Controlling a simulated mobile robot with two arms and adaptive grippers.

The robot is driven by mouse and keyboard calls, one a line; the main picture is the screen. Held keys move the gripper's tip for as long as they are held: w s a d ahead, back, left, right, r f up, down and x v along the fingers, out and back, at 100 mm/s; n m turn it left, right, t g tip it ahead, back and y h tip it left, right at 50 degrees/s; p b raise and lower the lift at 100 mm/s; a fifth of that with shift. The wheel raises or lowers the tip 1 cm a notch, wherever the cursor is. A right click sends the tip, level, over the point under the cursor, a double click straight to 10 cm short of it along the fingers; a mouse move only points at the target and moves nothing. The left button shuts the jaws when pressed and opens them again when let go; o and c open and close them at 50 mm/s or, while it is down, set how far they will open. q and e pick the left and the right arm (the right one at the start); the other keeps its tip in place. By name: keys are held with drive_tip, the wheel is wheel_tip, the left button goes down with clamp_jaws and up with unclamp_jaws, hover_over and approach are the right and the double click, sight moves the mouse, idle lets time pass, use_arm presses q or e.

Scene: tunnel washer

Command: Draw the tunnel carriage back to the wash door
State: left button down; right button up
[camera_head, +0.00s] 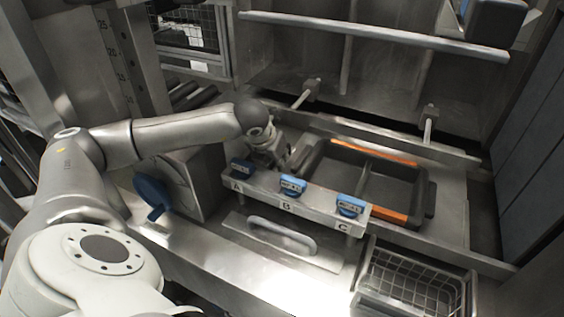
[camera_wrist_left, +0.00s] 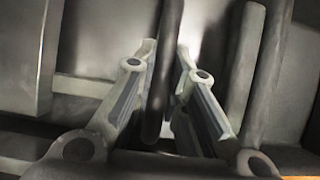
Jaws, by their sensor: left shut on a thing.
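The tunnel carriage appears to be the dark rectangular tray (camera_head: 425,205) with orange strips along two sides and a divider across its middle. It lies on the metal bed behind the A-B-C rail. My left gripper (camera_head: 284,163) is at the tray's left end, just behind the rail. In the left wrist view, the left gripper (camera_wrist_left: 165,100) has its two fingers on either side of a dark upright bar (camera_wrist_left: 165,60) and is shut on it. I cannot tell from the wrist view how the bar joins the tray. My right gripper is not in view.
A plate with a loop handle (camera_head: 281,235) lies in front. A wire basket (camera_head: 415,285) is at the front right. A blue lever (camera_head: 152,194) is on the left. A horizontal bar (camera_head: 375,36) crosses the back.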

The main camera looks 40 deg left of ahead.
use_arm(q)
drive_tip(key=s+a+b, duration=0.1)
drive_tip(key=a+b, duration=0.2)
drive_tip(key=a, duration=0.3)
drive_tip(key=shift+s, duration=0.25)
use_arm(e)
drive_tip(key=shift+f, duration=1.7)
use_arm(q)
drive_tip(key=shift+b, duration=0.3)
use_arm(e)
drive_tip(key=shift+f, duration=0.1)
